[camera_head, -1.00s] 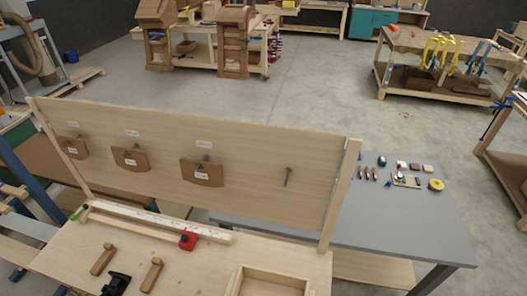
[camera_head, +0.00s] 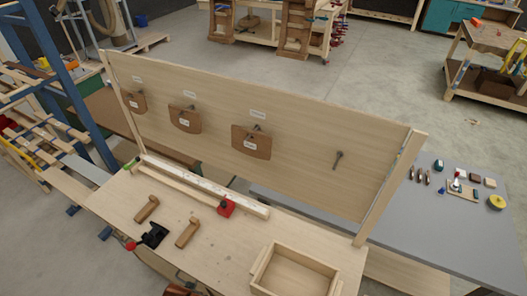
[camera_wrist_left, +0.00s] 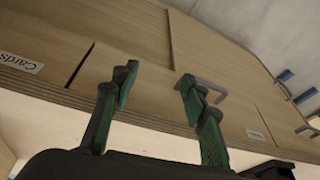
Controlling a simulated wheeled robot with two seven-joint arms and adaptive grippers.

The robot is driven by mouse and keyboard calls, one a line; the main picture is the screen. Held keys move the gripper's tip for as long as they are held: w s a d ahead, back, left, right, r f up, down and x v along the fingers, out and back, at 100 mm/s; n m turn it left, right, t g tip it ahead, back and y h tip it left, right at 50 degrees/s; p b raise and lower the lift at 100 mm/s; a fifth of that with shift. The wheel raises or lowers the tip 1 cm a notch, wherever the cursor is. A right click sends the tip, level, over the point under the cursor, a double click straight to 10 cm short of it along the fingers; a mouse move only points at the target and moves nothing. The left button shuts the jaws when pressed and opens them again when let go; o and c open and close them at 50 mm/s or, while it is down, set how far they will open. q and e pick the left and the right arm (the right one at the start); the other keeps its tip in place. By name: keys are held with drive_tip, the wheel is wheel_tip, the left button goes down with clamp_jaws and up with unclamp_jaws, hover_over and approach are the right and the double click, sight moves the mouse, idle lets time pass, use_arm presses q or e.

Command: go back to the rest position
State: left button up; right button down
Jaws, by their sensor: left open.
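My left gripper (camera_wrist_left: 157,84) shows in the left wrist view. Its two green fingers are apart with nothing between them. Behind them is a pale wooden surface with a label reading "Cards" (camera_wrist_left: 20,62). A bent grey metal piece (camera_wrist_left: 208,86) shows beside the right finger; I cannot tell if they touch. Neither gripper shows in the head view, and my right gripper is in no view.
A wooden board (camera_head: 300,150) stands upright on a workbench (camera_head: 120,205). Brown forms (camera_head: 137,103) hang from it, beside a bare peg (camera_head: 338,158). An open wooden box (camera_head: 300,262) sits at the bench front. A grey table (camera_head: 420,235) with small items stands right.

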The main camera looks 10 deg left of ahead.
use_arm(q)
drive_tip(key=s+d+f+g+b, duration=0.1)
drive_tip(key=s+f+b, duration=0.2)
drive_tip(key=f, duration=1.2)
drive_tip(key=s+f+b, duration=0.3)
drive_tip(key=s+f, duration=0.1)
drive_tip(key=f, duration=1.1)
drive_tip(key=s+f+m+g+b, duration=0.1)
drive_tip(key=s+f+b, duration=0.3)
drive_tip(key=s+f, duration=1.2)
drive_tip(key=shift+s+f+h+b, duration=0.15)
drive_tip(key=shift+f+h+b, duration=0.2)
drive_tip(key=shift+f, duration=0.2)
drive_tip(key=shift+c, duration=0.5)
